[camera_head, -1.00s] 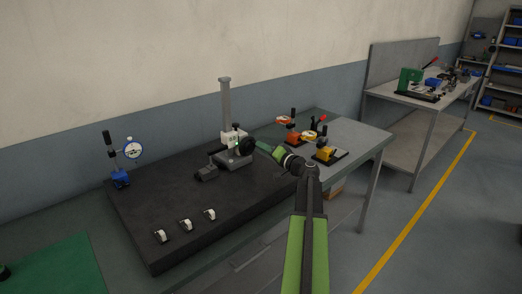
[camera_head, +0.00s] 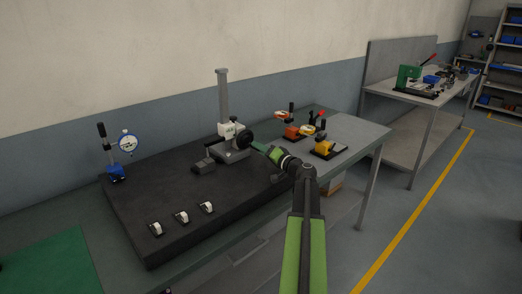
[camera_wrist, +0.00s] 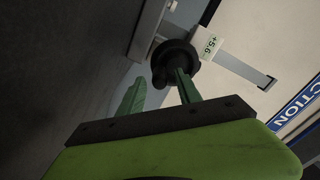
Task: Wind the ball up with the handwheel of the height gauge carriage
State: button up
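The height gauge stands on the dark granite plate, its grey column (camera_head: 223,97) upright. Its white carriage (camera_head: 228,130) sits low on the column. The black handwheel (camera_head: 245,138) faces my gripper (camera_head: 262,148). In the wrist view the handwheel (camera_wrist: 178,58) with its protruding knob lies just beyond my fingertips. My gripper (camera_wrist: 160,85) is open, its two green fingers apart with nothing held between them. The right finger overlaps the wheel's lower edge; I cannot tell whether it touches. A small display (camera_wrist: 209,41) beside the wheel reads about +5.6. I cannot make out the ball.
A blue-based dial indicator stand (camera_head: 117,160) is at the plate's left. Several small white-and-black pieces (camera_head: 181,217) lie along the front of the granite plate (camera_head: 145,190). Orange and yellow clamps (camera_head: 325,148) stand right of the gauge. A second bench (camera_head: 410,97) is farther right.

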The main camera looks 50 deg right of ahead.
jog(key=shift+s+a, duration=0.15)
jog(key=shift+s, duration=1.35)
jog(key=shift+s+a, duration=0.1)
jog(key=shift+s, duration=1.4)
jog(key=s+a, duration=0.1)
jog(key=s, duration=1.6)
jog(key=shift+s, duration=0.2)
jog(key=shift+a, duration=0.1)
